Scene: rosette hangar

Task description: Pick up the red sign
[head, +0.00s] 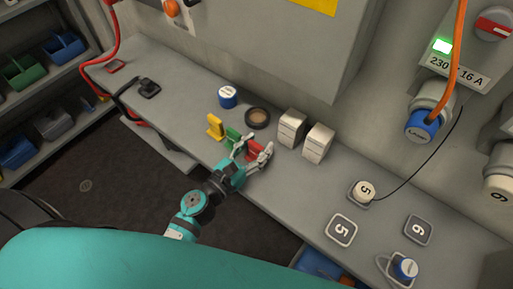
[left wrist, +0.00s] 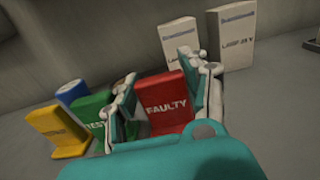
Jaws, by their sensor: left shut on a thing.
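The red sign (left wrist: 168,103), lettered "FAULTY", stands between the two fingers of my left gripper (left wrist: 165,95) in the left wrist view. In the head view the red sign (head: 254,150) shows between the fingers of the left gripper (head: 257,152), at the front part of the grey bench. The left gripper is shut on the sign. I cannot tell whether the sign's foot touches the bench. My right gripper is not in view.
A green sign (head: 233,137) and a yellow sign (head: 215,127) stand left of the red one. Two white boxes (head: 291,128) (head: 318,143) stand to its right. A blue-capped item (head: 227,97) and a dark round dish (head: 257,117) sit behind.

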